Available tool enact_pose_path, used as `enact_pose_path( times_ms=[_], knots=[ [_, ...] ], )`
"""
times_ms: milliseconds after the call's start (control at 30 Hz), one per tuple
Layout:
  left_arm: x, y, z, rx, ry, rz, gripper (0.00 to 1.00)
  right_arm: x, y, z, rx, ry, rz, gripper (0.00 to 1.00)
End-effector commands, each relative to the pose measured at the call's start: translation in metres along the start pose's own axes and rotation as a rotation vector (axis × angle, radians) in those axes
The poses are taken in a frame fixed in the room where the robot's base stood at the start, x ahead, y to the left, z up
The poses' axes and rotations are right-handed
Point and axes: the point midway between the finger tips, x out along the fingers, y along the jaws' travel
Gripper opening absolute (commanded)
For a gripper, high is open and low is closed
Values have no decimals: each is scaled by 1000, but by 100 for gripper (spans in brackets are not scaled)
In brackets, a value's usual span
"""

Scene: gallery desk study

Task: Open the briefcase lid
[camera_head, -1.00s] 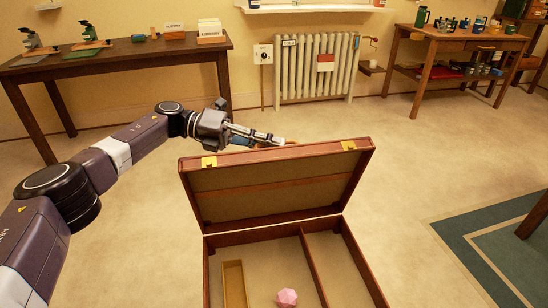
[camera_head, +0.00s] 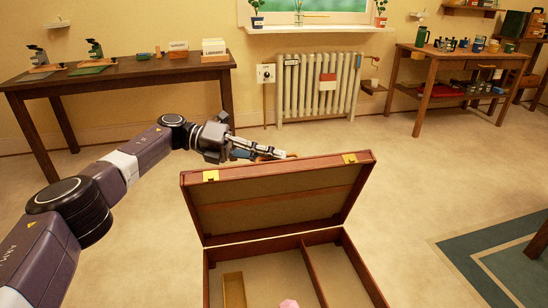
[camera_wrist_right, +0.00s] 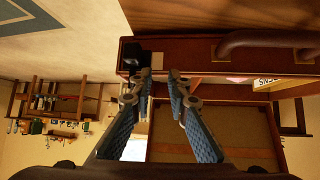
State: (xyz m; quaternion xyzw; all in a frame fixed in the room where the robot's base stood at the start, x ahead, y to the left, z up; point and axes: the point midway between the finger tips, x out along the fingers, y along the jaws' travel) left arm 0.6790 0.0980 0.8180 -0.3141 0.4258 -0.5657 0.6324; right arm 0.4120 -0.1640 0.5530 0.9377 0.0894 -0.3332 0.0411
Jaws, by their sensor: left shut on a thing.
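The brown briefcase (camera_head: 222,242) lies with its lid (camera_head: 275,210) raised steeply and the tan lining facing me. Two brass latches sit on the lid's top edge. My left gripper (camera_head: 282,155) is behind that edge near its middle, shut on a brown part of the lid that is mostly hidden. My right gripper (camera_wrist_right: 160,77) shows only in the right wrist view, fingers apart and empty. There the case's wooden wall (camera_wrist_right: 195,56) with a brown handle (camera_wrist_right: 265,40) is close beyond the fingertips, and the lid lining (camera_wrist_right: 200,120) shows behind.
Inside the case are a pink faceted object (camera_head: 289,304), a yellow tray (camera_head: 234,290) and a divider. A desk (camera_head: 130,72) stands back left, a radiator (camera_head: 305,85) at the back wall and a shelved table (camera_head: 440,58) back right. The floor between is clear.

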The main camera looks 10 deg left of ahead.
Motion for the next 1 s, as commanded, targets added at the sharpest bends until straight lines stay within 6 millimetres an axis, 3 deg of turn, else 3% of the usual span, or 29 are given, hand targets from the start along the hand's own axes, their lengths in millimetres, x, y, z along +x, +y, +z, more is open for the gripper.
enact_pose_path(
  times_ms=[100,567,600,733,1000],
  knots=[
    [-1,-4,4,6,-4,-8,0,1,-1,-11,-1,44,-2,16],
    [-1,-4,3,4,-4,-7,0,1,-1,-9,-1,36,-2,16],
    [-1,-3,3,4,-4,-7,12,1,-1,-9,-1,36,-2,16],
    [-1,-2,3,3,-3,-5,26,1,-1,-8,-1,36,-2,16],
    [-1,-1,2,2,-1,-3,26,1,-1,-8,-1,35,-2,16]
  ],
)
